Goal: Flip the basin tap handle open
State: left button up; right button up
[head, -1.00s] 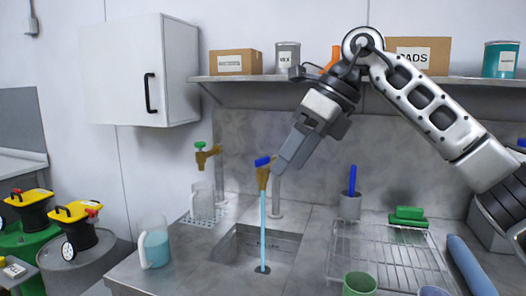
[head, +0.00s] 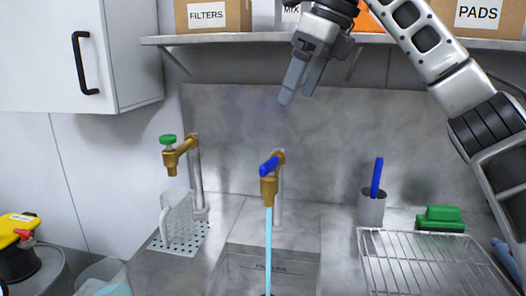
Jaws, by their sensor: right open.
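The basin tap (head: 269,190) is brass on a grey upright post, above the sink basin (head: 245,284). Its blue handle (head: 269,166) lies slantwise on top. A light blue stream of water (head: 268,245) runs straight down from the spout into the basin. My right gripper (head: 296,94) is open and empty, with a gap between its two fingers. It is up and slightly right of the tap, below the shelf, and does not touch the handle. My left gripper is out of view.
A second brass tap with a green knob (head: 168,140) stands left, over a clear jug (head: 173,215) on a perforated drain plate. A wire rack (head: 415,262), a green brush block (head: 440,218) and a grey cup (head: 371,207) are right. A shelf (head: 215,40) runs above.

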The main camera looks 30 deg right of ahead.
aim_at(270, 161)
jog(key=x, duration=1.3)
jog(key=shift+s, duration=0.2)
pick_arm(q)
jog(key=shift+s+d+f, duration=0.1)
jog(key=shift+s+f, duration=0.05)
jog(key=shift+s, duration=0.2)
pick_arm(e)
jog(key=shift+w+a+f, duration=0.2)
jog(key=shift+a+f, duration=0.05)
jog(key=shift+f, duration=0.4)
